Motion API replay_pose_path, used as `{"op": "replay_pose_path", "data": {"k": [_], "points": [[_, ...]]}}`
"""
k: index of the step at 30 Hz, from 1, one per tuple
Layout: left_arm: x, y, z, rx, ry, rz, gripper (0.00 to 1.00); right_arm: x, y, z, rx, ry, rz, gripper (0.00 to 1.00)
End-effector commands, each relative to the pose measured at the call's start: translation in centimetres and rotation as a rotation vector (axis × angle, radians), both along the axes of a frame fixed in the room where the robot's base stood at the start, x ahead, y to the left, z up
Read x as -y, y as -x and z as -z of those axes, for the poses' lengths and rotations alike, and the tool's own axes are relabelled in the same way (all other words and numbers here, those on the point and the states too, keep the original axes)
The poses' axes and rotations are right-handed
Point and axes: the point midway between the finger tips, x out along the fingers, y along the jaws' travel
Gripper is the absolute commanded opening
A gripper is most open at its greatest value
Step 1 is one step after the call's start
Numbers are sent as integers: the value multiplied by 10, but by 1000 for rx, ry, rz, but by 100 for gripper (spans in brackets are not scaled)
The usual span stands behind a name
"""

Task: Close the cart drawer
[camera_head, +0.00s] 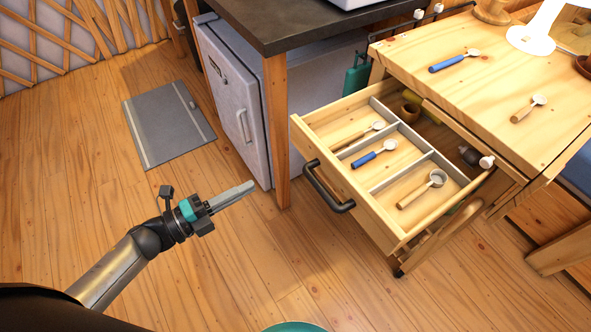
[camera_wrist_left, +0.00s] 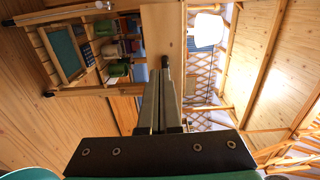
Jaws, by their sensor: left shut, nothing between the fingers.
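The cart drawer (camera_head: 370,207) stands pulled out from the wooden cart (camera_head: 500,90) in the head view. It has a dark bar handle (camera_head: 328,190) on its front. Grey dividers split it into compartments that hold a wooden-handled spoon (camera_head: 358,136), a blue-handled spoon (camera_head: 375,153) and a wooden-handled scoop (camera_head: 422,189). My left gripper (camera_head: 250,187) is shut and empty, over the floor to the left of the drawer handle and apart from it. Its closed fingers (camera_wrist_left: 160,100) also show in the left wrist view. My right gripper is not in view.
A white fridge (camera_head: 237,110) under a dark counter (camera_head: 290,20) stands left of the cart, with a wooden post (camera_head: 277,130) near the drawer. More spoons lie on the cart top. A grey mat (camera_head: 165,122) lies on the floor. The floor before the drawer is clear.

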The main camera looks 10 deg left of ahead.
Motion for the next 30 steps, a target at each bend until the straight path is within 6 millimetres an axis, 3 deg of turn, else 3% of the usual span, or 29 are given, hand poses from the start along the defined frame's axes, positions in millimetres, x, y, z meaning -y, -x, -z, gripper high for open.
{"op": "replay_pose_path", "data": {"k": [5, 11, 21, 30], "points": [[11, -8, -5, 25, -9, 21, 0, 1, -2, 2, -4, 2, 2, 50], [39, -36, -5, 25, -4, 19, 0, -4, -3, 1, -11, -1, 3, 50], [86, -83, -4, 21, -4, 17, 0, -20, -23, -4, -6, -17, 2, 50], [101, -98, -4, 18, -5, 16, 0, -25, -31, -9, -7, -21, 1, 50]]}}
